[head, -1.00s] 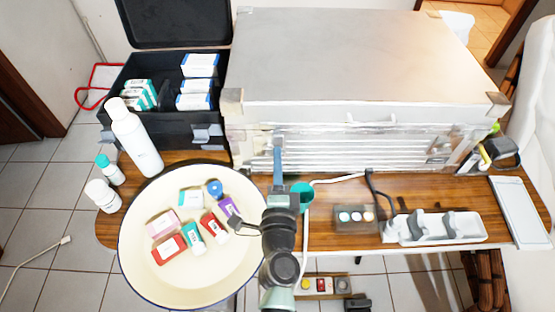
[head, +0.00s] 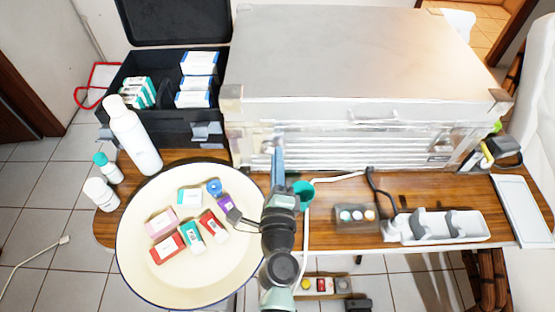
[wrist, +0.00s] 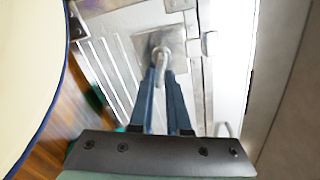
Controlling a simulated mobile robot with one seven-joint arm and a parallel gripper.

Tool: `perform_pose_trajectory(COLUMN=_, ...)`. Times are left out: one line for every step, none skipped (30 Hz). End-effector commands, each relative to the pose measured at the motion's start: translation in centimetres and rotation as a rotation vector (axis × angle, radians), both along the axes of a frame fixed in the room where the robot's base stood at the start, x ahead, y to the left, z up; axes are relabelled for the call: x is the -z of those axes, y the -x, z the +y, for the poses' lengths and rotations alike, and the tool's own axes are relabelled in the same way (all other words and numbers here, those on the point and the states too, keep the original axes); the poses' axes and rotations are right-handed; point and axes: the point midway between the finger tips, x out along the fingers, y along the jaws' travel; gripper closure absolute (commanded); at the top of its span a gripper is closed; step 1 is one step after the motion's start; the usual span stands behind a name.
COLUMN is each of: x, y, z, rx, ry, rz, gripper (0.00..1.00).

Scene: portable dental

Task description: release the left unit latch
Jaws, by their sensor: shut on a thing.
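The silver metal unit (head: 350,60) stands on the wooden table, its ridged front (head: 380,145) facing me. My gripper (head: 277,150) reaches up to the left end of that front. In the wrist view, my gripper (wrist: 161,72) is shut on the left unit latch, a small bright metal loop (wrist: 161,54) in front of a square plate (wrist: 170,42). In the head view my own fingers and wrist hide the latch.
A cream basin (head: 140,255) with several small boxes is left of my arm. A white bottle (head: 135,138) and an open black case (head: 180,125) stand behind it. A teal cup (head: 304,194) is close on my right. A white holder (head: 445,228) sits further right.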

Motion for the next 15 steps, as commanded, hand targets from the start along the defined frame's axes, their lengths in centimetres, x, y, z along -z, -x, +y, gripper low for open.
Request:
perform_pose_trajectory(x=0.26, y=0.01, z=0.15, rx=-0.002, ry=-0.045, rz=0.000, gripper=1.00)
perform_pose_trajectory(x=0.31, y=0.01, z=0.16, rx=-0.002, ry=-0.074, rz=0.000, gripper=1.00)
perform_pose_trajectory(x=0.38, y=0.01, z=0.23, rx=-0.003, ry=-0.111, rz=0.000, gripper=1.00)
perform_pose_trajectory(x=0.43, y=0.01, z=0.27, rx=-0.003, ry=-0.140, rz=0.001, gripper=1.00)
perform_pose_trajectory(x=0.47, y=0.01, z=0.26, rx=-0.002, ry=-0.168, rz=0.000, gripper=1.00)
perform_pose_trajectory(x=0.53, y=0.02, z=0.26, rx=-0.001, ry=-0.206, rz=0.001, gripper=1.00)
perform_pose_trajectory(x=0.58, y=0.02, z=0.30, rx=-0.002, ry=-0.234, rz=0.000, gripper=1.00)
perform_pose_trajectory(x=0.63, y=0.02, z=0.36, rx=-0.002, ry=-0.263, rz=0.000, gripper=1.00)
perform_pose_trajectory(x=0.69, y=0.02, z=0.40, rx=-0.002, ry=-0.301, rz=0.000, gripper=1.00)
perform_pose_trajectory(x=0.72, y=0.02, z=0.42, rx=-0.001, ry=-0.330, rz=0.001, gripper=1.00)
perform_pose_trajectory(x=0.78, y=0.02, z=0.45, rx=-0.001, ry=-0.358, rz=0.001, gripper=1.00)
perform_pose_trajectory(x=0.83, y=0.02, z=0.51, rx=-0.003, ry=-0.397, rz=0.001, gripper=1.00)
perform_pose_trajectory(x=0.86, y=0.02, z=0.54, rx=-0.001, ry=-0.425, rz=0.001, gripper=1.00)
perform_pose_trajectory(x=0.91, y=0.02, z=0.57, rx=-0.001, ry=-0.454, rz=0.001, gripper=1.00)
perform_pose_trajectory(x=0.95, y=0.02, z=0.64, rx=-0.002, ry=-0.492, rz=0.000, gripper=1.00)
